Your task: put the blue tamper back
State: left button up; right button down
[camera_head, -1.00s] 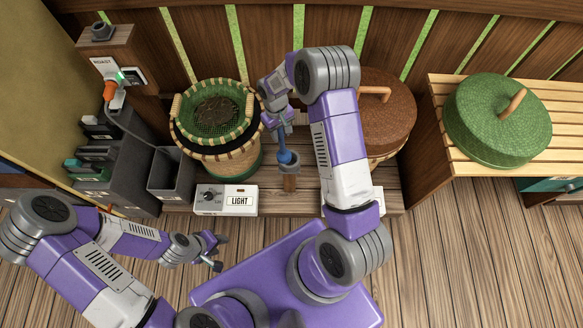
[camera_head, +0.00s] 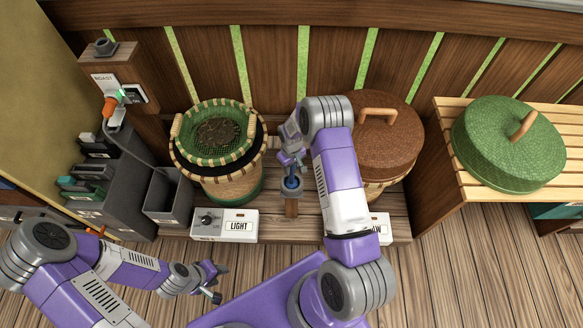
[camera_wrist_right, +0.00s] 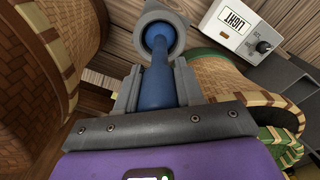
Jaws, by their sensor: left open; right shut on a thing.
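The blue tamper (camera_head: 291,183) is held by my right gripper (camera_head: 291,158) above the shelf, between the green-rimmed basket and the brown lidded basket. In the right wrist view the blue tamper (camera_wrist_right: 161,68) stands between the two fingers, which are shut on it. Its far end shows inside a grey ring-shaped holder (camera_wrist_right: 178,22). My left gripper (camera_head: 214,284) is open and empty at the lower left, away from the tamper.
A white LIGHT switch box (camera_head: 238,226) sits in front on the shelf. A green lid (camera_head: 510,145) lies on a slatted bench at right. Grey bins (camera_head: 167,203) stand at left.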

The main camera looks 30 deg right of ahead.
jog(key=shift+r, duration=0.1)
jog(key=shift+f, duration=0.25)
jog(key=c, duration=0.7)
grip_release()
jog(key=shift+r, duration=0.1)
